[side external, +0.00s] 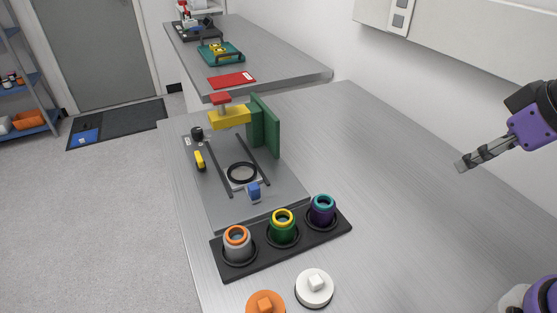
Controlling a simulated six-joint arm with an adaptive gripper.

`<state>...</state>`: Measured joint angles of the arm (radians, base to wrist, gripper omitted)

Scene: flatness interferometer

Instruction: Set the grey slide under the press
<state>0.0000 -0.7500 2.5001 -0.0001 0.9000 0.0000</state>
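The grey slide (235,186) is a small light plate between two dark rails, at the near end of the rails. A black ring (242,173) sits on top of it, and a blue block (254,192) is at its near edge. The press (230,116) has a yellow arm with a red top, fixed to a green upright (264,128). It stands at the far end of the rails, and the slide is apart from it, on the near side. My gripper (462,164) is in the air at the right, far from the slide, with nothing visible in it. Its finger gap cannot be made out.
A black tray (262,257) with three coloured ringed cups stands in front of the base plate (290,192). White (314,287) and orange (265,303) knobbed pieces lie nearer. A yellow piece (200,160) is left of the rails. The bench right of the plate is clear.

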